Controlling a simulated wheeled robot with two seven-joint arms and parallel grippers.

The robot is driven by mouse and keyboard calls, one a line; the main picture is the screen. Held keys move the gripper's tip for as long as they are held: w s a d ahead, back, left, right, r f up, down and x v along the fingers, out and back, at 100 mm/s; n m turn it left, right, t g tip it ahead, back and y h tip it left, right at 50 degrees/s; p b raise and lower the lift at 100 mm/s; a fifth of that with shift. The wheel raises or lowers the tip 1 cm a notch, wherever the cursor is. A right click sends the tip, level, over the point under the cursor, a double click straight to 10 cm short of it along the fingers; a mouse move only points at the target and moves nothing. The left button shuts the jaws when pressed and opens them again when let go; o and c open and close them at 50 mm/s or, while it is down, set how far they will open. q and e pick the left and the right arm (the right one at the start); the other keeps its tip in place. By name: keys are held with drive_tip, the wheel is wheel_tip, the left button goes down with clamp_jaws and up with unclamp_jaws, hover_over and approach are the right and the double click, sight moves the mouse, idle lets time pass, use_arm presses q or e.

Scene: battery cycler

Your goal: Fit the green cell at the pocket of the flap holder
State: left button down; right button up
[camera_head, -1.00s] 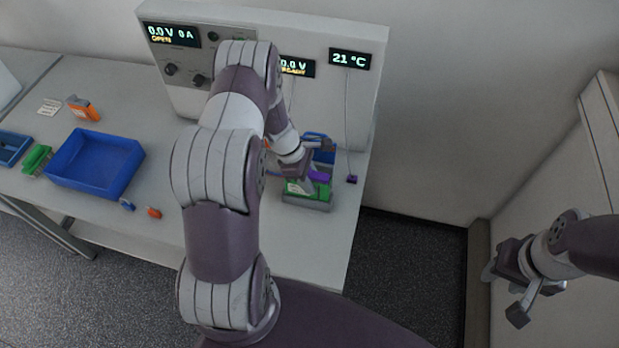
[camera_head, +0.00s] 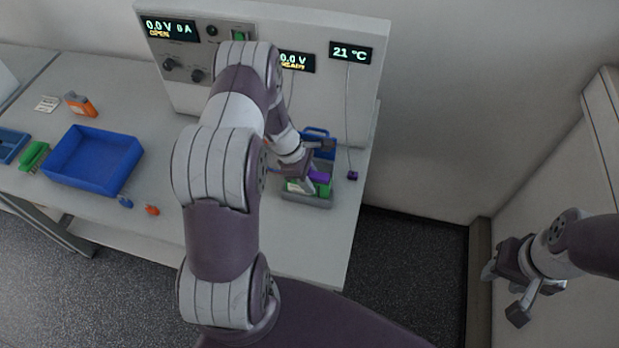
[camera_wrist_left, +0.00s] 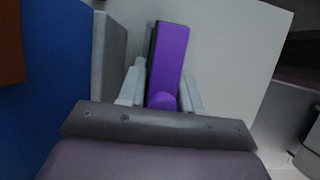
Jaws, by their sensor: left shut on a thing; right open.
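The green cell (camera_head: 325,188) sits low in the grey flap holder (camera_head: 308,202) near the right end of the bench. The holder's grey rim shows around it. A purple piece (camera_head: 319,177) is at the fingers, above the green. In the left wrist view this purple piece (camera_wrist_left: 170,62) lies between the two fingers (camera_wrist_left: 163,85); the cell's green body is hardly visible there. My right gripper (camera_head: 533,300) is open and empty, far right, away from the bench.
A blue holder (camera_head: 320,134) stands just behind the grey one. The cycler cabinet (camera_head: 362,90) rises behind, with a cable ending in a purple plug (camera_head: 352,175). The front bench is mostly clear.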

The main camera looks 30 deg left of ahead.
use_arm(q)
drive_tip(key=shift+f+b, duration=0.45)
drive_tip(key=shift+f, duration=0.1)
idle(0.4)
drive_tip(key=c, duration=0.7)
unclamp_jaws()
